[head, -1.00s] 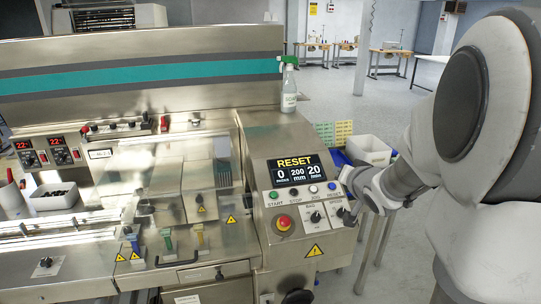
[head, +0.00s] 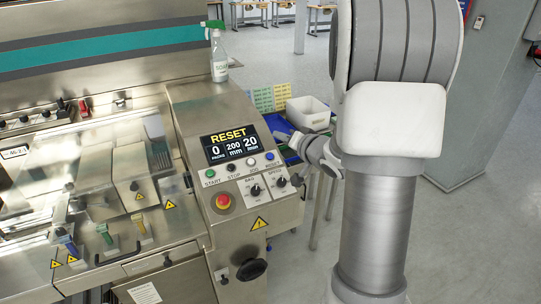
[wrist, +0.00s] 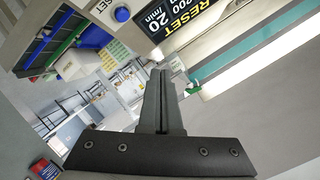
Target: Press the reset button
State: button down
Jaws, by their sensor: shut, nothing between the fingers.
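The blue reset button (head: 270,156) is at the right end of the button row on the sloped control panel, above the label RESET. In the wrist view the blue button (wrist: 122,14) shows near the top edge, left of the display. The display (head: 230,144) reads RESET, 0, 200 mm and 20 /min; part of it shows in the wrist view (wrist: 180,22). My gripper (wrist: 161,72) is shut and empty, its fingers together. In the head view my wrist is just right of the panel; the fingertips are hard to make out. I see no contact with the button.
Start, stop and jog buttons sit left of the blue one. A red emergency stop (head: 223,202) and two black knobs (head: 255,190) are below. A spray bottle (head: 218,52) stands behind the panel. A white bin (head: 308,112) is behind my wrist.

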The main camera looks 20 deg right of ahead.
aim_at(270, 156)
jog(key=w+f+b, duration=0.1)
jog(key=f+b, duration=0.1)
jog(key=w+f+b, duration=0.1)
jog(key=f, duration=0.1)
jog(key=w+f+b, duration=0.1)
jog(key=f+b, duration=0.1)
jog(key=shift+f+b, duration=0.2)
jog(key=shift+b, duration=0.15)
jog(key=shift+w+f+b, duration=0.4)
jog(key=shift+w+f, duration=0.15)
jog(key=shift+f, duration=0.15)
jog(key=shift+a, duration=0.1)
dwell(1.2)
jog(key=shift+w+f, duration=0.2)
jog(key=shift+f, duration=0.2)
jog(key=shift+w+f+b, duration=0.2)
jog(key=shift+f+b, duration=0.2)
jog(key=shift+b, duration=0.05)
dwell(0.5)
dwell(0.4)
jog(key=shift+s+r+p, duration=0.45)
jog(key=shift+r+p, duration=0.3)
jog(key=shift+r, duration=0.05)
